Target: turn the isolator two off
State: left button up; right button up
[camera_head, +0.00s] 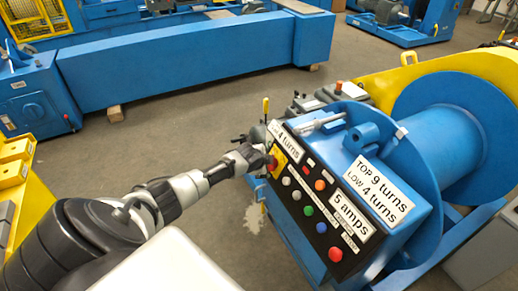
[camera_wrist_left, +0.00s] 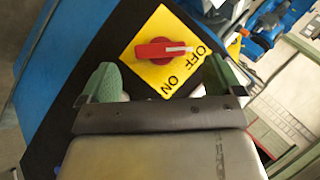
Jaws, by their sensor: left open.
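A red isolator knob (camera_wrist_left: 158,50) sits on a yellow plate (camera_wrist_left: 150,28) marked OFF and ON in the left wrist view. The knob's white mark points right, toward the OFF lettering; no isolator number is readable. My left gripper (camera_wrist_left: 162,78) is open, its green-padded fingers apart to either side of the knob's near side, not closed on it. In the head view my left gripper (camera_head: 262,158) is at the left end of the control panel (camera_head: 306,207), partly hiding the yellow plate (camera_head: 281,157). My right gripper is not in view.
The panel carries several coloured buttons (camera_head: 308,211) and labels close to the gripper. A large blue drum (camera_head: 440,130) stands behind it. A blue beam (camera_head: 200,55) crosses the back. Open grey floor (camera_head: 150,140) lies left of the panel.

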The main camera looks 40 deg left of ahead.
pick_arm(q)
jog(key=v, duration=0.6)
jog(key=shift+p, duration=0.4)
jog(key=shift+s+r, duration=0.1)
jog(key=s+d+f+n+g, duration=0.2)
jog(key=s+d+f, duration=0.1)
jog(key=s+f, duration=0.8)
jog(key=s+d+f+n+g, duration=0.1)
jog(key=s+d+f+n, duration=0.45)
jog(key=f, duration=0.85)
jog(key=s+d+f+g, duration=0.1)
jog(key=s+d+f, duration=0.3)
jog(key=s, duration=0.6)
jog(key=s+d+f+g+h, duration=0.1)
jog(key=s+d+f, duration=0.3)
jog(key=s, duration=0.7)
jog(key=s+d+f+g+h, duration=0.1)
jog(key=s+d+f, duration=0.3)
jog(key=s, duration=0.6)
jog(key=shift+s+d+f+n+g, duration=0.2)
jog(key=shift+f+n+g, duration=0.2)
jog(key=shift+g, duration=0.3)
